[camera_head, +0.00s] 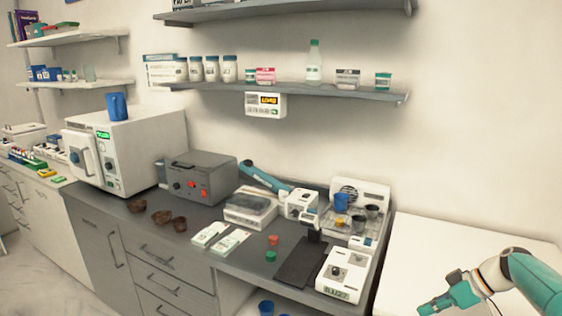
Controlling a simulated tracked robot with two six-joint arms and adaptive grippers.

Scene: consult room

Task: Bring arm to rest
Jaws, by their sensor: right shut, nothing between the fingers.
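My right arm (535,283) comes in from the lower right corner, teal with a pale joint ring. Its gripper (432,306) is shut and empty. It shows above the white surface (415,250) at the right, apart from the things on the grey counter. My left gripper is not in view.
The grey counter (130,228) holds a white device with a display (341,271), a dark mat (298,262), a rack with cups (358,205), a grey box with knobs (199,176) and a white oven-like machine (128,150). Shelves hang above. The white surface is mostly clear.

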